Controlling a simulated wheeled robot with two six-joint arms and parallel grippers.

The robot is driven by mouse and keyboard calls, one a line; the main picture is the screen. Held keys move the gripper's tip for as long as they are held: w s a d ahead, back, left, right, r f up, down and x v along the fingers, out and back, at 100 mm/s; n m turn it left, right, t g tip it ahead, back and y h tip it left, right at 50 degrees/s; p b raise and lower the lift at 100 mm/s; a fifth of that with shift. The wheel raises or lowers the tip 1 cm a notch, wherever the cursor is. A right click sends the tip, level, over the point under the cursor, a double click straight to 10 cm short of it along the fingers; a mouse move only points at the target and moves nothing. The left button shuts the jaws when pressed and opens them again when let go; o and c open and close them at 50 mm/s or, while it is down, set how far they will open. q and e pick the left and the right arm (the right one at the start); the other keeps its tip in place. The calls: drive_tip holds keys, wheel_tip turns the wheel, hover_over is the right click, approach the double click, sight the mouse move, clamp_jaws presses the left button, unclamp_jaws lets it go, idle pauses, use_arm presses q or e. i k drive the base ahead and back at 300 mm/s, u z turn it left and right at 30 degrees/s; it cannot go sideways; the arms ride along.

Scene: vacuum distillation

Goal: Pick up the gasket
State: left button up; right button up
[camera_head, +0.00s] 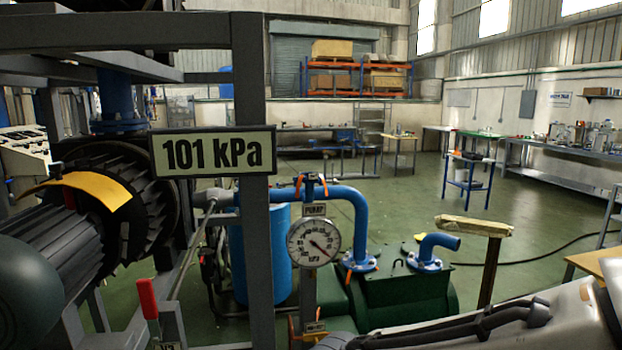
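I cannot make out a gasket anywhere in the head view. Neither of my grippers shows, so I cannot see what either one holds. Blue pipework (358,225) with bolted flanges runs to a green pump body (405,297). A short blue elbow (436,242) with a flange stands on top of the pump at the right. No separate ring can be told apart at these flanges.
A grey frame post (252,100) with a "101 kPa" sign (213,151) stands close in front. A round gauge (314,242) sits right of it. A finned machine (120,205) is at the left. Benches (575,152) line the right wall. The green floor (400,190) is open in the middle.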

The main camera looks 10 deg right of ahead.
sight(312, 176)
drive_tip(key=z, duration=1.9)
drive_tip(key=i, duration=1.85)
drive_tip(key=u, duration=1.15)
